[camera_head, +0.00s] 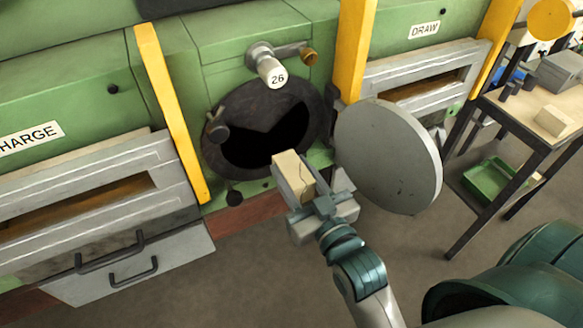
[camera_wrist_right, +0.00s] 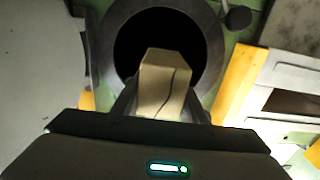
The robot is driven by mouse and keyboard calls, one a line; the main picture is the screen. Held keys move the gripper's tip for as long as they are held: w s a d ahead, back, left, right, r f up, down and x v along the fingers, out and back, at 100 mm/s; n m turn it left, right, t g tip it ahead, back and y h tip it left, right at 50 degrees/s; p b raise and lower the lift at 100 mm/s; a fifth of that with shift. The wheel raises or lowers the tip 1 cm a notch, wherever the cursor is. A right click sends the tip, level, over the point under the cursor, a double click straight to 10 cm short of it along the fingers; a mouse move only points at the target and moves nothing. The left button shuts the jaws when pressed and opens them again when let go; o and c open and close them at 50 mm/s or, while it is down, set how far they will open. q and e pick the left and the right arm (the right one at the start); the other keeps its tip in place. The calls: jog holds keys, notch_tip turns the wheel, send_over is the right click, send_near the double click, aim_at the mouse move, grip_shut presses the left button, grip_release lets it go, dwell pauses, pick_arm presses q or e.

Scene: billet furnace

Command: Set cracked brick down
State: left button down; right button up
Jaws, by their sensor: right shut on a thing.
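The cracked brick (camera_head: 293,177) is pale tan with a dark crack line running along it. My right gripper (camera_head: 318,192) is shut on it and holds it in the air in front of the round furnace opening (camera_head: 268,140). In the right wrist view the brick (camera_wrist_right: 165,85) sits between the fingers, its far end against the dark round opening (camera_wrist_right: 150,45), with the crack visible on its upper face. The lower part of the brick is hidden by the gripper. My left gripper is not in view.
The round grey door (camera_head: 388,155) hangs open right of the opening. A workbench (camera_head: 520,118) at the right bears a pale brick (camera_head: 552,120) and a grey block (camera_head: 560,70); a green tray (camera_head: 492,182) is on its lower shelf. Yellow posts (camera_head: 172,112) flank the opening.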

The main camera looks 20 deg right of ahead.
jog(key=shift+s+d+f+h, duration=0.3)
jog(key=shift+s+f, duration=0.5)
jog(key=shift+f, duration=0.1)
jog(key=shift+w, duration=0.1)
